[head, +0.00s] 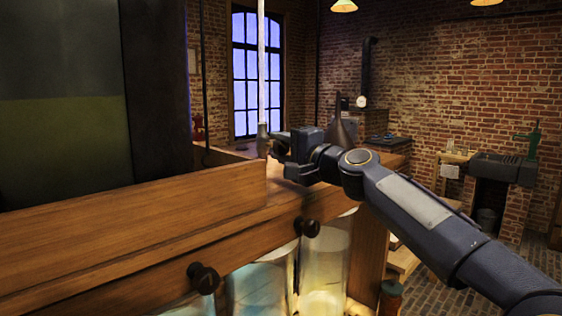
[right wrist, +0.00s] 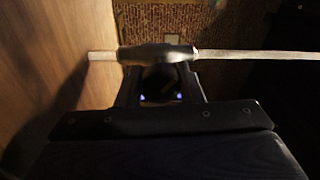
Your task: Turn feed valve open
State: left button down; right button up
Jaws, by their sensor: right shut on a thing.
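A pale upright pipe (head: 261,65) runs down in front of the window to a dark, thicker fitting (head: 262,138) behind the wooden counter's edge. My right gripper (head: 272,140) is at this fitting, its arm coming in from the right. In the right wrist view the pipe (right wrist: 255,56) lies across the picture, with the dark sleeve-like fitting (right wrist: 157,53) on it. My right gripper (right wrist: 160,72) is shut on this fitting there. I cannot tell whether the fitting is the feed valve's handle, nor how far it is turned. My left gripper does not show.
A wooden counter (head: 150,225) fills the lower left, with dark knobs (head: 204,278) on its front. Glass jars (head: 322,265) stand below it, some lit yellow. A dark panel (head: 80,100) rises at the left. A stove (head: 375,118) and basin stand farther back.

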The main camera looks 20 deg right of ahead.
aim_at(285, 149)
jog(key=n+y+b, duration=0.1)
jog(key=n+b, duration=0.2)
jog(key=n, duration=0.2)
jog(key=shift+f+b, duration=0.1)
jog(key=shift+b, duration=0.3)
jog(key=shift+n+b, duration=1)
jog(key=shift+n, duration=0.7)
jog(key=shift+r, duration=0.2)
jog(key=o, duration=1)
jog(key=shift+c, duration=0.2)
jog(key=b+v, duration=0.3)
jog(key=v, duration=0.3)
jog(key=shift+s+d+f, duration=0.15)
jog(key=shift+s+d, duration=0.05)
jog(key=shift+s, duration=0.1)
jog(key=shift+s+d+b, duration=0.15)
jog(key=shift+s+b, duration=0.25)
jog(key=shift+s, duration=0.15)
